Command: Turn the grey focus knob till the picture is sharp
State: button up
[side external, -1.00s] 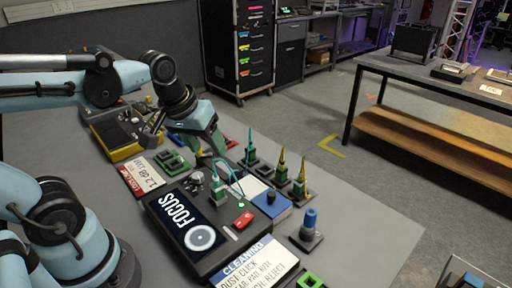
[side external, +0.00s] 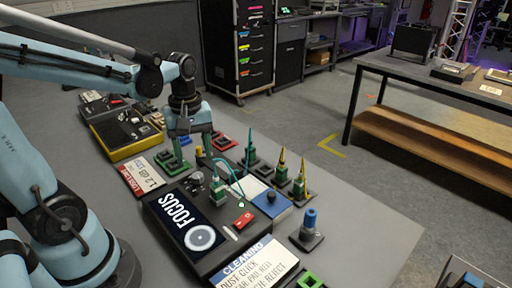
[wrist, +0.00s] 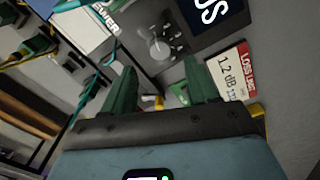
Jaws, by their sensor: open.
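The grey focus knob (side external: 197,178) stands at the far end of the dark scope box (side external: 157,218). In the wrist view the knob (wrist: 160,48) is round and grey with a pale pointer mark, ahead of my fingers. The box's screen (side external: 186,214) reads FOCUS above a pale round picture; its sharpness is too small to tell. My gripper (side external: 192,160) is open and empty, fingers pointing down, above and beyond the knob and apart from it.
A green connector (side external: 218,193) with a teal cable stands beside the knob. Other connectors on stands (side external: 282,170) are to the right. A loss label card (side external: 142,176) lies left of the box. A yellow-edged device (side external: 122,135) sits behind it.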

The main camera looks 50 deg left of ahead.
aim_at(197, 175)
jog(key=shift+f, duration=3.05)
jog(key=c, duration=1)
jog(key=shift+c, duration=0.2)
jog(key=shift+m, duration=0.4)
jog(key=m, duration=0.3)
jog(key=shift+m, duration=2)
